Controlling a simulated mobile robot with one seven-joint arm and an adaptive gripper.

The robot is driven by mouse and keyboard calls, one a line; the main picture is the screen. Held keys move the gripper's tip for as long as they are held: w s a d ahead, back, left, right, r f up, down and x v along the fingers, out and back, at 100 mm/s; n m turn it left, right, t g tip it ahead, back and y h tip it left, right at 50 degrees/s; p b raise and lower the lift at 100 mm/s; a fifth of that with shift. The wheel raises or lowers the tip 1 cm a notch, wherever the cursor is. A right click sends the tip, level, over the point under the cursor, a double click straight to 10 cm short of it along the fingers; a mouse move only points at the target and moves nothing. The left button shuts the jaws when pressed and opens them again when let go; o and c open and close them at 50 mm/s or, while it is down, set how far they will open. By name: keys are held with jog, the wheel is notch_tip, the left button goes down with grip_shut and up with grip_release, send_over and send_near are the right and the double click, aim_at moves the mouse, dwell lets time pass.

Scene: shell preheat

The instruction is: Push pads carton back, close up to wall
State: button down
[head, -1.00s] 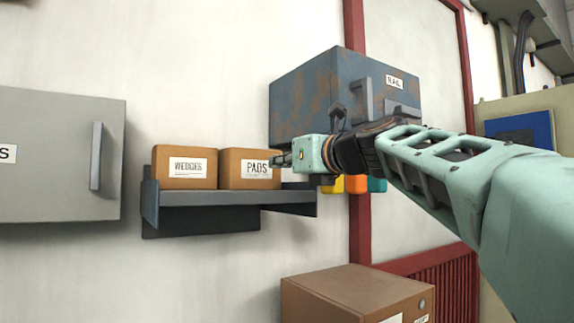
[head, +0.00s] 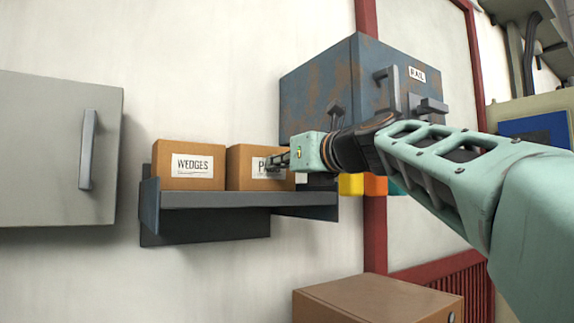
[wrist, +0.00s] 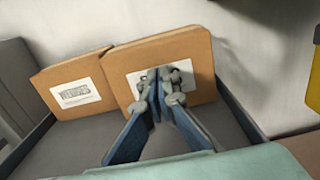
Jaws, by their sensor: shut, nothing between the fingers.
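The pads carton (head: 243,172) is a brown box on the right part of the grey wall shelf (head: 245,200), beside the wedges carton (head: 187,151). My gripper (head: 269,163) is shut and empty. Its fingertips are in front of the pads carton's labelled face and hide most of the label. In the wrist view the fingertips (wrist: 158,76) are at the label of the pads carton (wrist: 195,55), touching or very close; I cannot tell which. The wedges carton (wrist: 68,76) stands to its left. The gap between the pads carton and the wall is hidden.
A rusty blue-grey cabinet (head: 318,90) marked RAIL hangs above right of the shelf. A grey cabinet (head: 45,150) is on the left. Yellow and orange blocks (head: 363,185) sit right of the shelf. A brown box (head: 365,302) stands below. The shelf has raised side walls.

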dwell(0.3)
jog(key=shift+w+a+r+p, duration=0.2)
jog(key=shift+w+a+p, duration=0.15)
jog(key=shift+p, duration=0.25)
jog(key=p+x, duration=0.2)
jog(key=shift+w+a, duration=0.2)
jog(key=shift+w, duration=0.1)
jog(key=shift+w+a+f, duration=0.1)
jog(key=shift+w+f, duration=0.05)
jog(key=shift+w, duration=0.05)
jog(key=shift+s, duration=0.15)
